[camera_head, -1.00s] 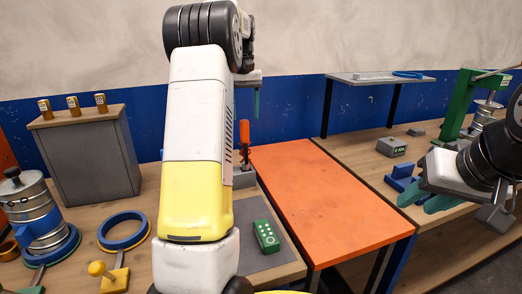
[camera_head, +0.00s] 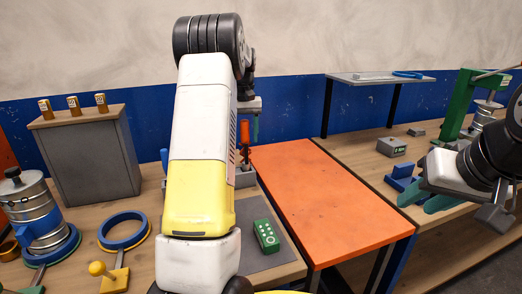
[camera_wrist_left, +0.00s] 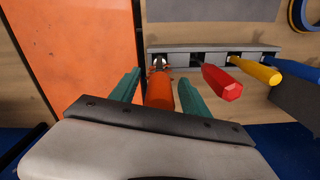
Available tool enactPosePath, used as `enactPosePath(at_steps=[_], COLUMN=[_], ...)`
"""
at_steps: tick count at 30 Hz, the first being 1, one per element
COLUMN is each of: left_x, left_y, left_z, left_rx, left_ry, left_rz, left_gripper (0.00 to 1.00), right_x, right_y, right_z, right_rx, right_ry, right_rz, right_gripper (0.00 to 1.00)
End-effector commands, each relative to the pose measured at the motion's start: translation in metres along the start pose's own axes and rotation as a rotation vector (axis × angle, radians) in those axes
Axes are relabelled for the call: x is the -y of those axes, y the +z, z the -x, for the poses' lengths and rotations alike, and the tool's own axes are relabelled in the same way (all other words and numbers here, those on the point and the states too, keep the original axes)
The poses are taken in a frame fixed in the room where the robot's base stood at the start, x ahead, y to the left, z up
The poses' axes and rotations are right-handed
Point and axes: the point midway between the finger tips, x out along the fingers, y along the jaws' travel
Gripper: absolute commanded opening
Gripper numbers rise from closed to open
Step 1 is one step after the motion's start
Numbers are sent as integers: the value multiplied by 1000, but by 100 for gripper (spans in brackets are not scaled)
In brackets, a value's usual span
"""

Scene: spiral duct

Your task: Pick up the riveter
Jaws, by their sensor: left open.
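The riveter appears to be the orange-handled tool (camera_head: 244,132) standing upright in a grey rack (camera_head: 244,178) behind my left arm. In the left wrist view its orange handle (camera_wrist_left: 159,90) lies between the two green fingers of my left gripper (camera_wrist_left: 158,86). That gripper is open, with a gap visible on the right side of the handle. In the head view my left gripper (camera_head: 252,126) is at the upper handle, and my arm hides part of the rack. My right gripper (camera_head: 416,202) is open and empty, over the right bench.
Red (camera_wrist_left: 222,83), yellow (camera_wrist_left: 256,70) and blue (camera_wrist_left: 294,68) handles stand in the same rack, to the right in the wrist view. An orange table (camera_head: 325,195) is clear. A green box (camera_head: 266,236) lies on a grey mat.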

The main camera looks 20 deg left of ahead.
Motion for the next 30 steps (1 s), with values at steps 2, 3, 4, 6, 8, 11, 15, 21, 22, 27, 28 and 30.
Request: enactPosePath(at_steps=[2,3,4,6,8,11,15,21,22,27,28,30], left_x=[0,0,0,0,0,0,0,0,0,0,0,0], left_y=[0,0,0,0,0,0,0,-1,-1,-2,-1,-1], left_z=[0,0,0,0,1,1,2,7,10,40,46,60], left_rx=[0,0,0,0,-1,-1,-3,-5,-6,-9,-8,-8], left_ry=[0,0,0,0,0,0,0,1,1,1,1,1], left_rz=[0,0,0,0,0,0,0,0,0,0,0,0], left_gripper=[48,41,35,21,9,0,0,0,0,0,0,0], right_x=[0,0,0,0,0,0,0,0,0,0,0,0], right_y=[0,0,0,0,0,0,0,0,0,0,0,0], right_z=[0,0,0,0,0,0,0,0,0,0,0,0], right_rx=[0,0,0,0,0,0,0,0,0,0,0,0], right_ry=[0,0,0,0,0,0,0,0,0,0,0,0], right_rz=[0,0,0,0,0,0,0,0,0,0,0,0], right_gripper=[36,36,36,36,36,36,36,36,36,36,36,36])
